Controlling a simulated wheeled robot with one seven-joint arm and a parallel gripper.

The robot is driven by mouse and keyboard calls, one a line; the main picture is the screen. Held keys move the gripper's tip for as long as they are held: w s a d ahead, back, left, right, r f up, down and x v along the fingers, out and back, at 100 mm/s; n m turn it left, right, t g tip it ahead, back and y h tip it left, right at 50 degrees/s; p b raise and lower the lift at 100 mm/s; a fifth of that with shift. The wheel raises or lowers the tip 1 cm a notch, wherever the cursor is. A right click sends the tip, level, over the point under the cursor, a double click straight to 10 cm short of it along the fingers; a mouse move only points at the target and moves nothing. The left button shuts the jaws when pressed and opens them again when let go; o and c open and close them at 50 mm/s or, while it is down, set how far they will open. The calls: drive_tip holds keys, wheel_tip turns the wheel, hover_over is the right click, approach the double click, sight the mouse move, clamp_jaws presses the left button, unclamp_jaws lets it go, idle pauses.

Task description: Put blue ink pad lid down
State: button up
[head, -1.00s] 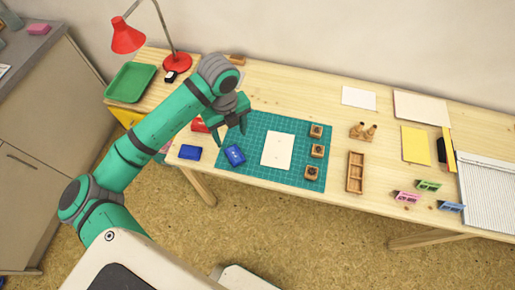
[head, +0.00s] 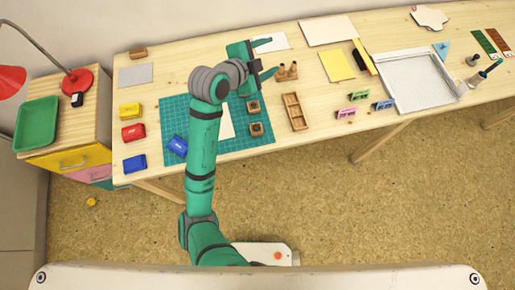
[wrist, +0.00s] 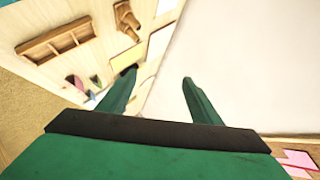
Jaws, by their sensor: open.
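One blue ink pad piece (head: 178,146) lies turned at an angle on the left front of the green cutting mat (head: 172,106). Another blue piece (head: 134,163) lies on the bare wood left of the mat. I cannot tell for sure which is the lid and which is the pad. My gripper (head: 271,57) is open and empty above the back middle of the table, far from both blue pieces. In the wrist view its two fingers (wrist: 158,78) are apart with nothing between them. Neither blue piece shows in the wrist view.
Red (head: 133,132) and yellow (head: 129,110) ink pads stand behind the left blue piece. Wooden stamps (head: 256,130) sit on the mat's right side. A wooden tray (head: 294,111) and wooden figures (head: 286,72) stand right of it. My arm crosses above the mat.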

drive_tip(key=s+d+n+t, duration=0.2)
drive_tip(key=d+n+t, duration=0.45)
drive_tip(key=n, duration=0.35)
drive_tip(key=s+f+n+y, duration=0.6)
drive_tip(key=s+f+n, duration=0.25)
drive_tip(key=s, duration=0.35)
drive_tip(key=s+a+f, duration=0.1)
drive_tip(key=s+a, duration=0.2)
drive_tip(key=s, duration=0.6)
drive_tip(key=s+a+f+g+y, duration=0.1)
drive_tip(key=s+a, duration=0.2)
drive_tip(key=s, duration=0.6)
drive_tip(key=s+a+f, duration=0.1)
drive_tip(key=s+a, duration=0.2)
drive_tip(key=s, duration=0.6)
drive_tip(key=shift+s+a+f+y, duration=0.2)
drive_tip(key=shift+s+f+y, duration=0.1)
drive_tip(key=shift+f+y, duration=0.1)
